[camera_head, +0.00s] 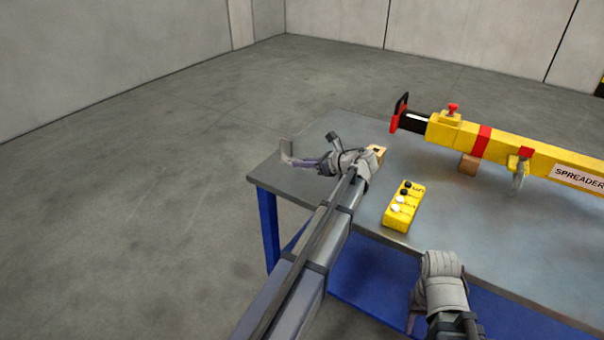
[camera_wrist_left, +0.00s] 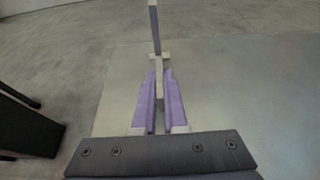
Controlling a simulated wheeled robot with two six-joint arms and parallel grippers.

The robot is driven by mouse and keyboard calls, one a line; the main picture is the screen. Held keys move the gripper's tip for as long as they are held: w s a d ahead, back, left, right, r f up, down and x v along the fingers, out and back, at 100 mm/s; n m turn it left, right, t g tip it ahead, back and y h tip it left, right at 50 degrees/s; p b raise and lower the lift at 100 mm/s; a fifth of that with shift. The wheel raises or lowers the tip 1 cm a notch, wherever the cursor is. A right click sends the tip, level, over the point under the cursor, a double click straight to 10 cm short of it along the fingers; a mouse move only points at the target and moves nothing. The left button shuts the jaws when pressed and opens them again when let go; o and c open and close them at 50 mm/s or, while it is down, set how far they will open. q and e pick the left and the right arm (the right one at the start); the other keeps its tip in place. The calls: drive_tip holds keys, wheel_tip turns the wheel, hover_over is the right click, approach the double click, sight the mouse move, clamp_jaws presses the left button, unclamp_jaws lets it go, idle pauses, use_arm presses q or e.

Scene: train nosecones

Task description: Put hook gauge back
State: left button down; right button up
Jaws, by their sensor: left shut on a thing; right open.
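The hook gauge (camera_head: 286,153) is a thin grey angled piece near the left end of the table. My left gripper (camera_head: 308,163) is shut on it and holds it near the table's left corner. In the left wrist view the gauge (camera_wrist_left: 155,30) stands out between the two purple fingers of my left gripper (camera_wrist_left: 158,85). I cannot tell whether the gauge touches the table.
A small wooden block (camera_head: 376,153) sits just beyond my left wrist. A yellow control box (camera_head: 404,206) with black and white buttons lies on the table (camera_head: 350,122). A yellow spreader beam (camera_head: 500,147) with red parts fills the right side. Bare floor lies left.

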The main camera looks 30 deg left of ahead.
use_arm(q)
drive_tip(key=shift+f+b, duration=0.6)
drive_tip(key=shift+f, duration=0.5)
use_arm(e)
drive_tip(key=shift+f, duration=1.1)
use_arm(q)
drive_tip(key=shift+f, duration=0.1)
use_arm(e)
drive_tip(key=shift+f, duration=0.1)
use_arm(q)
drive_tip(key=shift+f, duration=0.15)
drive_tip(key=c, duration=1)
unclamp_jaws()
drive_tip(key=shift+o, duration=0.2)
drive_tip(key=shift+r, duration=0.3)
drive_tip(key=p+v, duration=0.4)
drive_tip(key=v, duration=0.6)
drive_tip(key=shift+d+r, duration=0.1)
drive_tip(key=shift+r, duration=0.1)
drive_tip(key=shift+v, duration=0.8)
use_arm(e)
drive_tip(key=shift+r, duration=2.4)
use_arm(q)
drive_tip(key=shift+d+f, duration=0.1)
drive_tip(key=shift+f, duration=0.05)
